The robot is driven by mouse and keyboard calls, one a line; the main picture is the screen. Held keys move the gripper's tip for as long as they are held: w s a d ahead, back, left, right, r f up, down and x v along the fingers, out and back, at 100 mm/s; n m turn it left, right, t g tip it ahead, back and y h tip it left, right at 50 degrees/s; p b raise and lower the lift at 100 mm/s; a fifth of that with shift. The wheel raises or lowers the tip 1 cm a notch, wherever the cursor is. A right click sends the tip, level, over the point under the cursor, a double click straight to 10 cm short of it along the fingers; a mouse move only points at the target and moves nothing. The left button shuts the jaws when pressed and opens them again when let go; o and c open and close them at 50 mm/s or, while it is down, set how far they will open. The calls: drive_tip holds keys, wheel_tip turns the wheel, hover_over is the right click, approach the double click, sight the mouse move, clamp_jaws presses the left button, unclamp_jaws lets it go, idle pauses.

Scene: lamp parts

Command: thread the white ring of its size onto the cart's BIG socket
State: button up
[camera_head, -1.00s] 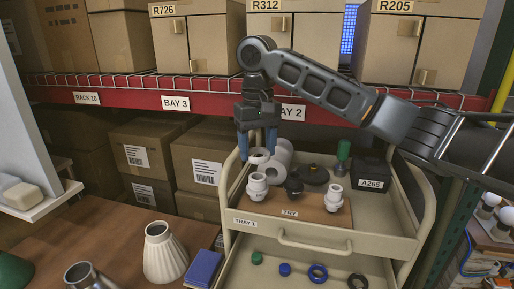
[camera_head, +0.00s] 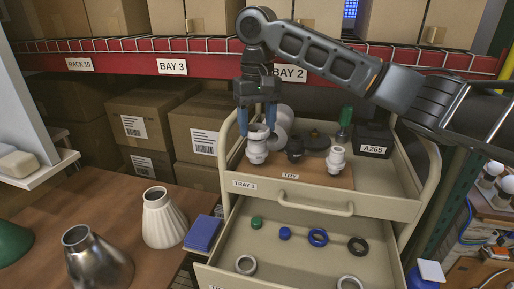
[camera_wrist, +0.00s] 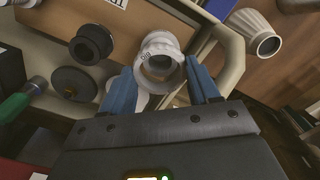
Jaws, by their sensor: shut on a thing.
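My gripper (camera_head: 257,128) points down over the cart's top tray, its two blue fingers closed on a white ring (camera_wrist: 157,68). The ring is right at the top of the larger white socket (camera_head: 257,152), the left one on the brown board. In the wrist view the same socket (camera_wrist: 160,42) is seen almost end-on behind the ring. I cannot tell whether the ring is around the socket's rim or just above it. A smaller white socket (camera_head: 336,160) stands at the board's right, and a black socket (camera_head: 295,150) stands between them.
White round parts (camera_head: 282,122), a dark disc (camera_head: 316,141), a green-handled tool (camera_head: 345,118) and a black box (camera_head: 374,142) are behind the sockets. The lower tray (camera_head: 225,250) holds several coloured rings and caps. A ribbed white shade (camera_head: 163,222) and a metal shade (camera_head: 97,262) stand on the left table.

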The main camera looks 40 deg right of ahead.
sight(257, 137)
drive_tip(key=shift+f, duration=0.1)
drive_tip(key=shift+f+b, duration=0.35)
drive_tip(key=shift+f, duration=0.85)
drive_tip(key=shift+f+p, duration=0.35)
drive_tip(key=shift+f, duration=0.3)
idle(1.1)
drive_tip(key=o, duration=0.5)
drive_tip(key=shift+c, duration=0.2)
drive_tip(key=c, duration=0.7)
drive_tip(key=shift+s+f+p, duration=0.1)
drive_tip(key=shift+f+p, duration=0.25)
